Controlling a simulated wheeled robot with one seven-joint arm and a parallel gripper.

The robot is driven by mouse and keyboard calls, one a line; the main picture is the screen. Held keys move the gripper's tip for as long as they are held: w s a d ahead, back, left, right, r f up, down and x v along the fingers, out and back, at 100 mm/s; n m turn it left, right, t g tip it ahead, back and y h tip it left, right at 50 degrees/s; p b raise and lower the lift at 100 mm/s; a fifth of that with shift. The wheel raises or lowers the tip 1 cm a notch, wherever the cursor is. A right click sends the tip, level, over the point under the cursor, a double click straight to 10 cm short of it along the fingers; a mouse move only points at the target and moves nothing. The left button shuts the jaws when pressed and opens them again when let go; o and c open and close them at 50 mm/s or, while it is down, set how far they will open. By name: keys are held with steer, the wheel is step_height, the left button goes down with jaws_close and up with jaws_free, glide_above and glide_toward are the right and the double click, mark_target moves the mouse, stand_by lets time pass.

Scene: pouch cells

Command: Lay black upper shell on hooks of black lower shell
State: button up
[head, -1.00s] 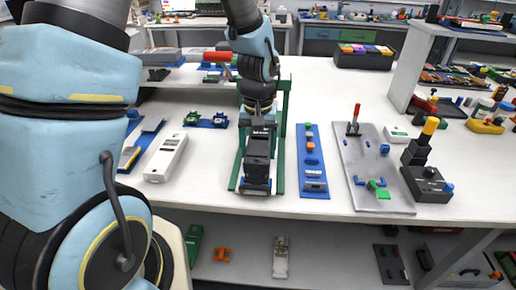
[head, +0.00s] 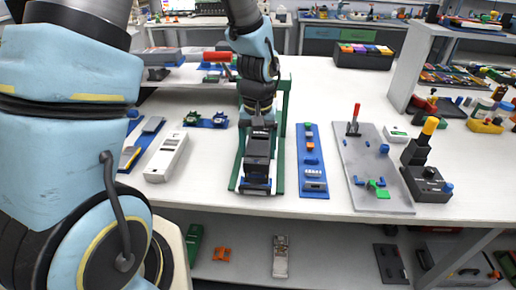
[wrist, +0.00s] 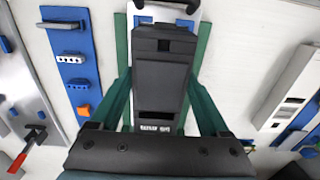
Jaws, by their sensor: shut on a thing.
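My gripper (head: 258,122) points down over the green-edged station at the table's front and is shut on the black upper shell (head: 257,145). In the wrist view, the gripper body (wrist: 160,152) fills the bottom, and its fingertips are hidden. The shell there (wrist: 160,85) is a long dark panel with a window and white lettering near the gripper. The black lower shell (head: 256,172) appears as the dark part below and in front, toward the table edge. Both are black and overlap, so their boundary is unclear. The hooks, and any contact with them, cannot be made out.
A green frame (head: 285,120) stands close around the arm. A blue strip with small parts (head: 314,190) and a grey plate with a red-handled clamp (head: 345,165) lie right. A long white device (head: 166,158) lies left. Clear white table shows between them.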

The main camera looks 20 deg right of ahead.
steer(key=shift+f+b, duration=0.8)
steer(key=shift+f, duration=0.25)
steer(key=o, duration=1.2)
steer(key=shift+o, duration=0.2)
step_height(320, 180, up, 11)
steer(key=shift+f+b, duration=0.1)
steer(key=shift+b, duration=0.55)
